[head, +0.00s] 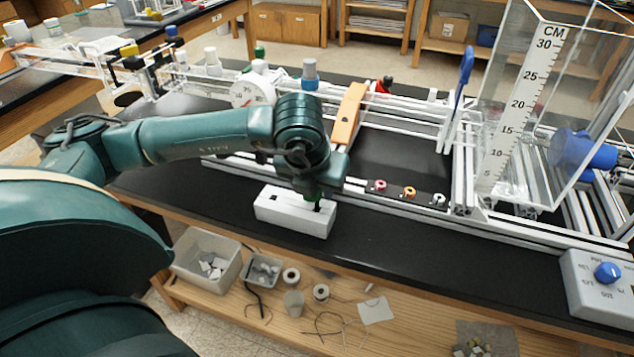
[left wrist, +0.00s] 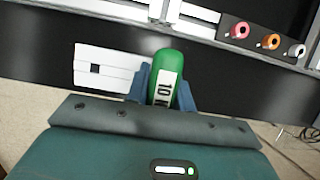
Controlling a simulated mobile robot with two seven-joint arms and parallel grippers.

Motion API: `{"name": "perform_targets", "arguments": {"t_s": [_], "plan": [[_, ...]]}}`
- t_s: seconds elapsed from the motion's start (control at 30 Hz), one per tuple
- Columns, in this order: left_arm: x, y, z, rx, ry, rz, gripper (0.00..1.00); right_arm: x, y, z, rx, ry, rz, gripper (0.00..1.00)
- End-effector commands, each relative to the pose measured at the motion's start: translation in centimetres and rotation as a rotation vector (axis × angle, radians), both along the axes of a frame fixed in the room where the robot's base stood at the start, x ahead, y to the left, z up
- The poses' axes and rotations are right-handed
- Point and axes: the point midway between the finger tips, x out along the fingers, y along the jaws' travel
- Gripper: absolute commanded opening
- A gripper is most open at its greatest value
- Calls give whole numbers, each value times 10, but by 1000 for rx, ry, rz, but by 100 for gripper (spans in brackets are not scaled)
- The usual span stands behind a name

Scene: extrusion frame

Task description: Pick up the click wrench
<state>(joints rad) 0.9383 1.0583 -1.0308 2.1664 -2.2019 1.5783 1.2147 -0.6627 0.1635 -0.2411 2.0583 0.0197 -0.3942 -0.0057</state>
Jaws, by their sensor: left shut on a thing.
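The click wrench shows in the left wrist view as a green rounded handle (left wrist: 168,68) with a white label reading "10". My left gripper (left wrist: 166,92) is shut on it, with one blue finger on each side. In the head view my left gripper (head: 314,197) points down over the right end of a white block (head: 290,217), and only a little green shows there. The block has a dark square opening in its left part. The wrench's lower end is hidden, so I cannot tell whether it sits in the block. My right gripper is not in view.
A row of coloured sockets (head: 409,192) lies behind and right of the block. A clear tank (head: 545,110) and a box with a blue knob (head: 600,285) stand right. Bins sit on the shelf below.

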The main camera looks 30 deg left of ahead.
Motion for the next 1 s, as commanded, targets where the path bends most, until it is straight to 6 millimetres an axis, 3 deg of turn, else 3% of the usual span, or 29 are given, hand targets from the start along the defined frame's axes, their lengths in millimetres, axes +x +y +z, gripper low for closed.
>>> {"name": "perform_targets", "arguments": {"t_s": [0.27,0.37,0.7,1.0], "plan": [[1,0,4,-1,-3,1,1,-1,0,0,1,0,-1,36],[1,0,16,-2,-7,1,1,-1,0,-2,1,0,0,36],[1,-1,82,-2,-6,0,1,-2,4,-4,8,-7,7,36],[0,0,101,-1,-1,1,1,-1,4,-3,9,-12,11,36]]}}
